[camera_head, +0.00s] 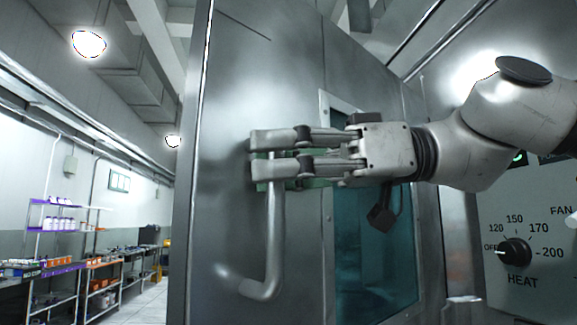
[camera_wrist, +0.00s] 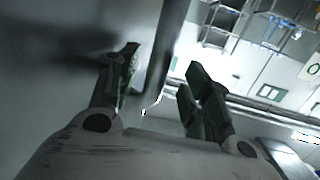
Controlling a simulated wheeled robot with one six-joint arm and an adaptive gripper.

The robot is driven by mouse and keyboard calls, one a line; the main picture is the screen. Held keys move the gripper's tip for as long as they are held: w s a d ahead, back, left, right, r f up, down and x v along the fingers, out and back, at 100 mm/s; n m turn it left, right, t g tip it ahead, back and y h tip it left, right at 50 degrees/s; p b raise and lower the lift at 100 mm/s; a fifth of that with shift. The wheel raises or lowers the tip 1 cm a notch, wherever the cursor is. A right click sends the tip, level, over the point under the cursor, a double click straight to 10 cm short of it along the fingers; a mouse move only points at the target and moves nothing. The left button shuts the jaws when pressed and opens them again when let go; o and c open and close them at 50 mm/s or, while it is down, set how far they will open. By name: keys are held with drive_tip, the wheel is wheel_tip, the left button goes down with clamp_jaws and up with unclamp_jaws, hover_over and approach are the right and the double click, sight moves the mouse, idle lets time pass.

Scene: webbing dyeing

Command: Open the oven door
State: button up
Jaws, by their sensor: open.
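The oven door (camera_head: 235,90) is a grey metal panel in the middle of the head view, with a teal window (camera_head: 375,255). In the wrist view my gripper (camera_wrist: 160,65) is open, fingers apart. Whether they touch the handle is unclear.
A control panel with a heat knob (camera_head: 515,252) stands at the right, close to my arm. Shelves (camera_head: 60,225) with bottles and bins line the wall at the far left. The floor (camera_head: 145,305) left of the door looks clear.

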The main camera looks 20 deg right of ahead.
drive_tip(key=shift+o, duration=0.2)
wheel_tip(320, 180, up, 10)
drive_tip(key=s+d+y, duration=0.1)
drive_tip(key=shift+d, duration=0.25)
drive_tip(key=shift+h, duration=0.8)
drive_tip(key=f, duration=0.3)
drive_tip(key=w+a+f, duration=0.1)
drive_tip(key=f, duration=0.2)
drive_tip(key=a+f, duration=0.1)
drive_tip(key=f, duration=0.2)
drive_tip(key=shift+w+a, duration=0.2)
drive_tip(key=shift+w, duration=0.15)
drive_tip(key=shift+v, duration=0.9)
drive_tip(key=shift+c, duration=0.2)
drive_tip(key=shift+s+d+f, duration=0.1)
drive_tip(key=shift+s+d, duration=0.2)
drive_tip(key=shift+d, duration=0.65)
drive_tip(key=shift+s+d+f, duration=0.1)
drive_tip(key=shift+s+d, duration=0.2)
drive_tip(key=shift+d, duration=0.6)
drive_tip(key=shift+s+d+f, duration=0.1)
drive_tip(key=shift+s+d, duration=0.15)
drive_tip(key=shift+d, duration=0.7)
